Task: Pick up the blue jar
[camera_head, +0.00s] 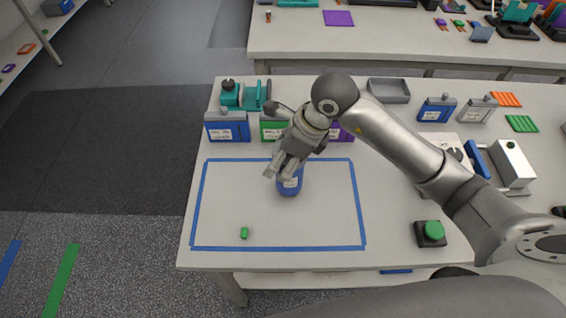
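The blue jar (289,187) stands upright inside the blue taped rectangle (364,222) on the white table, with a pale label on its front. My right gripper (278,173) comes in from the right and points down at the jar. Its fingers overlap the upper left part of the jar and hide its top. I cannot tell whether they touch it or are closed on it. My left gripper is not in view.
Behind the taped area are a blue box (227,127), a partly hidden green box (272,128) and a purple box (344,134). A small green piece (244,232) lies at the front left. A green button (432,231) is at right. The taped area's right side is clear.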

